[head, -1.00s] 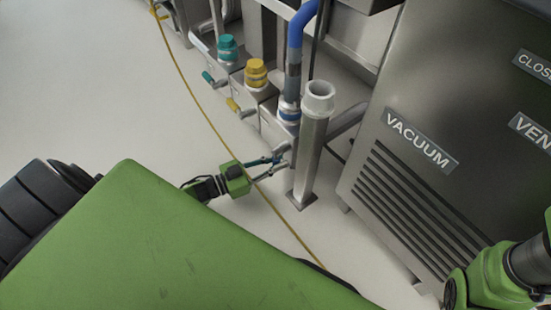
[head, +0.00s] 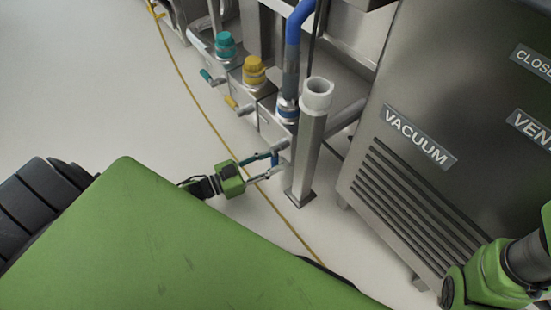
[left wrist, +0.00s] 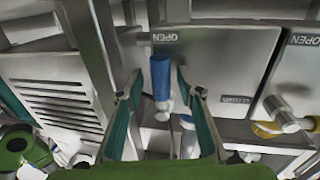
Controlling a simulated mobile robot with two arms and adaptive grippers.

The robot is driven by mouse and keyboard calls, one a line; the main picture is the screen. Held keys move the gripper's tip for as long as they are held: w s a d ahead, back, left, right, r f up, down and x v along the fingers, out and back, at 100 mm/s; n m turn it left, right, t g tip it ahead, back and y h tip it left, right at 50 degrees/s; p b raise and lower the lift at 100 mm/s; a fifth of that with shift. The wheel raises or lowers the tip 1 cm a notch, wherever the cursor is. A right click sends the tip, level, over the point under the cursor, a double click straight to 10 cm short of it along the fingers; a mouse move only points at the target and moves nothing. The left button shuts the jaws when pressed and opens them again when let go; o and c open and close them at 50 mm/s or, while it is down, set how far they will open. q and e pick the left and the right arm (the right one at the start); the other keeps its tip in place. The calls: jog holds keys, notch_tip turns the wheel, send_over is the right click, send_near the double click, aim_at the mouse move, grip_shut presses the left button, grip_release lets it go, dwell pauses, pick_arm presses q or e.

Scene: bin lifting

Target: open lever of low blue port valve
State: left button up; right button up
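The blue port (head: 287,107) is at the end of the low row, with a blue hose (head: 300,25) rising from it. Its blue lever handle (left wrist: 160,76) shows in the left wrist view on a metal panel, pointing up toward an OPEN label; a CLOSED label is at lower right. My left gripper (head: 277,162) is at this valve in the head view. In the left wrist view my left gripper (left wrist: 158,85) is open, its teal fingers on either side of the handle with visible gaps. My right gripper is out of view.
A metal post (head: 307,150) stands close right of my left gripper. The VACUUM cabinet (head: 400,170) is further right. Yellow (head: 254,72) and teal (head: 225,44) ports sit farther along the row. A yellow cable (head: 190,95) crosses the floor. Floor at left is clear.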

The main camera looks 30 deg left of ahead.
pick_arm(q)
jog(key=v, duration=1)
jog(key=shift+s+a, duration=0.2)
jog(key=shift+s, duration=0.05)
